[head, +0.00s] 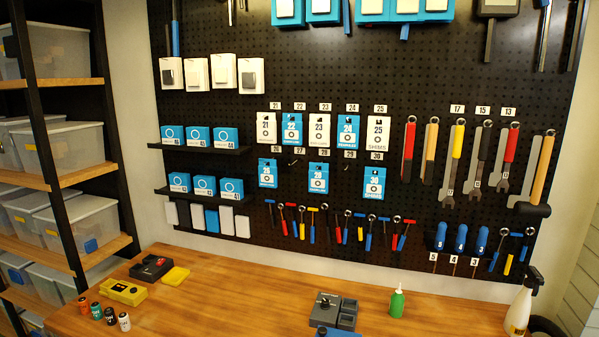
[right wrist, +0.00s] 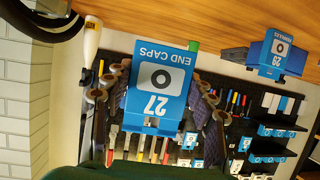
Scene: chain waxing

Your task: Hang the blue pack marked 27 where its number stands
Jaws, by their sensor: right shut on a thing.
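The blue pack marked 27, END CAPS (right wrist: 158,80), is in the right wrist view, upside down in the picture. My right gripper (right wrist: 163,108) is shut on it, with a dark finger on each side. Neither my right gripper nor this pack shows in the head view. The number plate 27 (head: 297,150) is on the pegboard (head: 200,110), in the lower row of numbers. Under it is a bare hook (head: 294,162), between the hung packs 26 (head: 268,174) and 28 (head: 318,178). My left gripper is in neither view.
Another blue pack, seemingly 29 (right wrist: 280,55), is at the bench; a blue thing (head: 337,333) shows at the bench front. The hook under plate 29 (head: 350,154) is bare. A grey tray (head: 334,311), green bottle (head: 397,303) and spray bottle (head: 520,308) stand on the bench.

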